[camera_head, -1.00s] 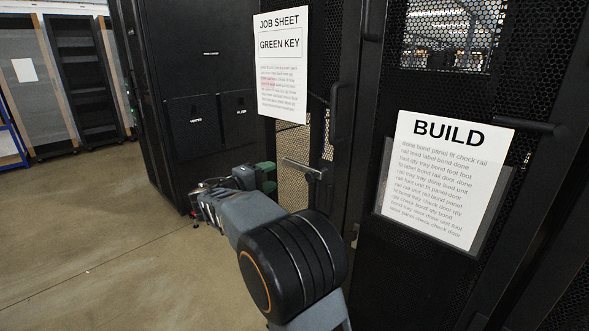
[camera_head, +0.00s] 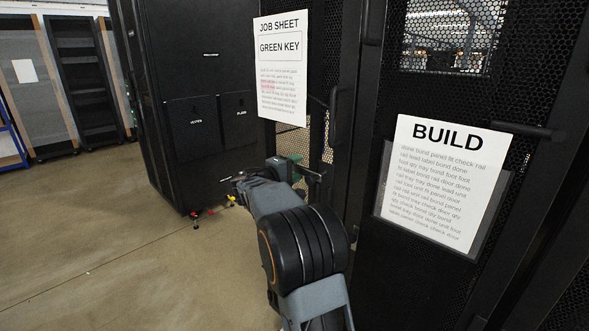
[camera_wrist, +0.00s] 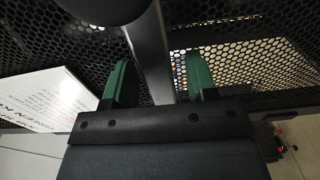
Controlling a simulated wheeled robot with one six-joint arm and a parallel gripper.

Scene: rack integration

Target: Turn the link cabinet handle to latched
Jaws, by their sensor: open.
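The link cabinet handle (camera_head: 309,173) is a grey metal lever on the black mesh door, below the JOB SHEET sign. My arm partly covers it in the head view. In the wrist view the handle's grey bar (camera_wrist: 148,48) runs between the two green fingers of my gripper (camera_wrist: 158,60). The fingers stand apart on either side of the bar, with a visible gap at the right finger. Contact with the left finger cannot be told. In the head view my gripper (camera_head: 294,172) is at the handle, its fingers mostly hidden.
The JOB SHEET sign (camera_head: 281,70) hangs above the handle. A vertical black door pull (camera_head: 335,115) is close to its right. The BUILD sign (camera_head: 440,180) is on the mesh door at right. A black cabinet (camera_head: 190,90) stands left. The floor (camera_head: 100,240) at left is clear.

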